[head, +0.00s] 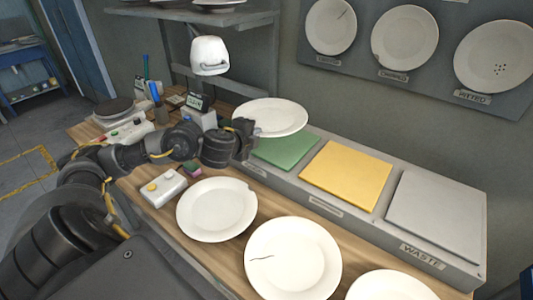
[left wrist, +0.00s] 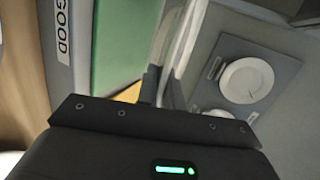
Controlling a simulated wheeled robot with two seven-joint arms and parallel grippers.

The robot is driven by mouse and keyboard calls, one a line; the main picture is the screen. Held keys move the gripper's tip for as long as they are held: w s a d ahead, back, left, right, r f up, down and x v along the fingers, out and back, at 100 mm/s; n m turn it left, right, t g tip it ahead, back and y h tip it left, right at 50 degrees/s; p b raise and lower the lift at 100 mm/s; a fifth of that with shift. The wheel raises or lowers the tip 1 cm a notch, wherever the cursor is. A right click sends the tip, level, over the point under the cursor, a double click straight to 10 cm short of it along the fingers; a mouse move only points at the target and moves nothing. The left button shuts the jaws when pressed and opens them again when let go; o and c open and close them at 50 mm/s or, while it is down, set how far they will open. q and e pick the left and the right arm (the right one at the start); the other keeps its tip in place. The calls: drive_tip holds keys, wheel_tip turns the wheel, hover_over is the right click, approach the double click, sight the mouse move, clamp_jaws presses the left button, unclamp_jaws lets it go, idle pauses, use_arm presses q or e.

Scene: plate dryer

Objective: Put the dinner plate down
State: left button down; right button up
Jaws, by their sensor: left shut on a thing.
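My left gripper (head: 249,131) is shut on the left rim of a white dinner plate (head: 275,116). The plate is held nearly flat and looks to be above the green pad (head: 287,151); the gap below it is hard to judge. I see no damage on its visible face. In the left wrist view, the plate (left wrist: 184,45) shows edge-on at the finger (left wrist: 150,85), beside the green pad (left wrist: 124,38) and a "GOOD" label (left wrist: 62,32). My right gripper is not in view.
A yellow pad (head: 345,174) and a grey pad (head: 436,214) marked "WASTE" lie right of the green one. On the table are a chipped plate (head: 215,209), a cracked plate (head: 292,260) and another (head: 390,288). A white lamp (head: 208,54) hangs behind.

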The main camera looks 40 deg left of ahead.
use_arm(q)
drive_tip(key=b, duration=0.3)
hover_over(266, 156)
drive_tip(key=s, duration=0.2)
drive_tip(key=f, duration=0.4)
drive_tip(key=shift+w+d+f, duration=0.1)
drive_tip(key=shift+w+f, duration=0.1)
drive_tip(key=shift+f, duration=0.05)
drive_tip(key=shift+w+f, duration=0.3)
drive_tip(key=shift+w, duration=0.05)
drive_tip(key=shift+w+f, duration=0.1)
drive_tip(key=f+b, duration=0.2)
drive_tip(key=f, duration=0.1)
drive_tip(key=shift+w+f, duration=0.15)
drive_tip(key=shift+w, duration=0.2)
drive_tip(key=shift+f, duration=0.3)
